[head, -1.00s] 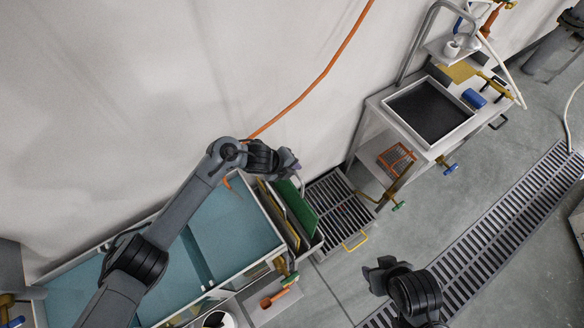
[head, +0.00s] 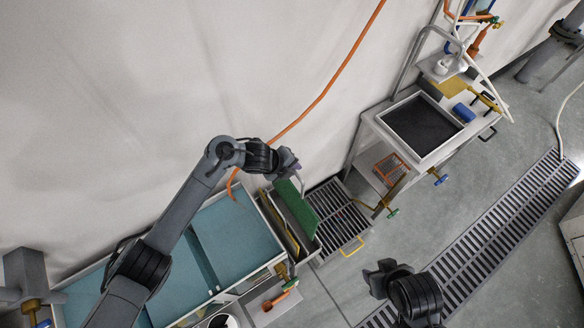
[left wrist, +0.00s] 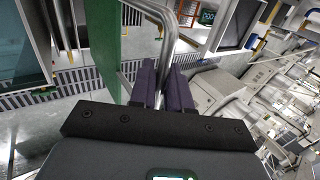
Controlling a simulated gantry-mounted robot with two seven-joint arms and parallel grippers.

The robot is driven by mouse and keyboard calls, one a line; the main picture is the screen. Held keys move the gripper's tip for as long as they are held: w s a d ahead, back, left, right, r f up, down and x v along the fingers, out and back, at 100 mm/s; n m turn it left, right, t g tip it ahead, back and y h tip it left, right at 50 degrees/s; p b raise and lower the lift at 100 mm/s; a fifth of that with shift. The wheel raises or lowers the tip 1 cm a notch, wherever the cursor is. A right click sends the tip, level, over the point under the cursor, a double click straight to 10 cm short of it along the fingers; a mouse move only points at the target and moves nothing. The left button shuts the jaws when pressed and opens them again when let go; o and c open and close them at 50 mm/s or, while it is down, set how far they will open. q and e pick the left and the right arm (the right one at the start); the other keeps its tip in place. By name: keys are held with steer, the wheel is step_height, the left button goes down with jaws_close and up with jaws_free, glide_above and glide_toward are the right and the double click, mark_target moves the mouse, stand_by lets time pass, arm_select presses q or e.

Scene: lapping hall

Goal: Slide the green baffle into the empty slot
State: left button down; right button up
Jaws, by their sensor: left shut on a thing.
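The green baffle (head: 299,207) is a flat green panel at the middle of the head view, just below my left gripper (head: 289,164). In the left wrist view my left gripper (left wrist: 164,88) is shut on its bent metal handle (left wrist: 166,38), and the green panel (left wrist: 106,48) hangs beside the fingers. The baffle stands over a narrow grey box (head: 309,252) that also holds a yellowish panel (head: 276,222). Its lower edge and the empty slot are hidden, so I cannot tell how deep it sits. My right gripper (head: 382,276) hangs apart over the floor; its fingers are unclear.
A teal-lined tray (head: 235,235) adjoins the box on the left. A slatted grate (head: 340,215) with a yellow handle lies on the right. A cart with a black tray (head: 424,125) stands upper right. An orange hose (head: 325,92) hangs along the wall. Open floor lies at right.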

arm_select(q)
step_height(320, 180, up, 16)
steer(key=p, duration=1)
steer(key=shift+r, duration=0.1)
stand_by(0.7)
stand_by(0.8)
